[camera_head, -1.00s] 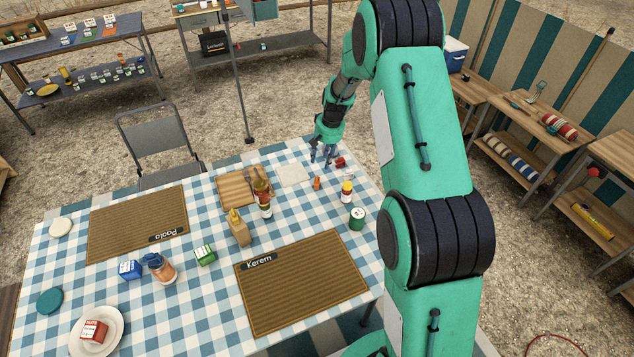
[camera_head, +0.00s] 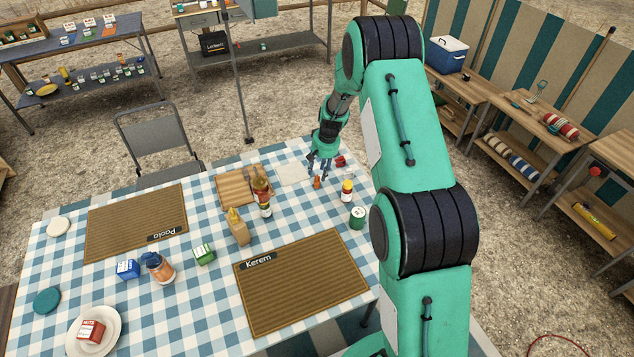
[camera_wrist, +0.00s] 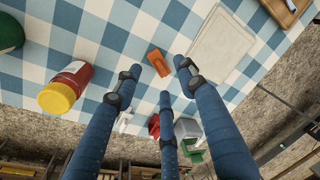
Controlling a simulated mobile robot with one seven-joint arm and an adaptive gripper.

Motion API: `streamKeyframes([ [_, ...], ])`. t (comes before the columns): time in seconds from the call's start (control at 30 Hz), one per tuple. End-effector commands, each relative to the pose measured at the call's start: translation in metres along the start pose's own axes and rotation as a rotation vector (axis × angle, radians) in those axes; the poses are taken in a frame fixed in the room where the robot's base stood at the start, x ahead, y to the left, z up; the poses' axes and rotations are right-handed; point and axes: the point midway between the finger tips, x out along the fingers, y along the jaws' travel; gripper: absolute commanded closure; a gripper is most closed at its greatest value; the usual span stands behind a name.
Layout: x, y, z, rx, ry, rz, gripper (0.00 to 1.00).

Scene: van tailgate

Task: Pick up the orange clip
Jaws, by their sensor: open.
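The orange clip (camera_head: 317,182) lies on the blue checked tablecloth near the table's far right part. It also shows in the wrist view (camera_wrist: 158,62), whole and uncovered, a little beyond my fingertips. My gripper (camera_head: 319,170) is low over the table, just behind the clip as the head view shows it. Its blue fingers are spread apart and hold nothing. In the wrist view my gripper (camera_wrist: 150,80) has its fingers on either side below the clip. I cannot tell the exact height of the fingertips above the cloth.
A yellow-capped red bottle (camera_head: 347,191) and a green can (camera_head: 357,217) stand to the right. A pale flat square (camera_head: 292,174) lies left of the clip. A red item (camera_head: 340,161) lies close behind. A wooden board (camera_head: 238,188) with bottles beside it is farther left.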

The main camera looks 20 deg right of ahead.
Motion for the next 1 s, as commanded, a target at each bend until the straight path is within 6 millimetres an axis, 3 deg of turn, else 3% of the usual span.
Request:
streamKeyframes([
  [0.47, 0.005, 0.0, 0.0, 0.0, 0.001, 0.0, 0.6],
  [1.0, 0.054, 0.003, -0.001, 0.0, 0.001, 0.0, 0.6],
])
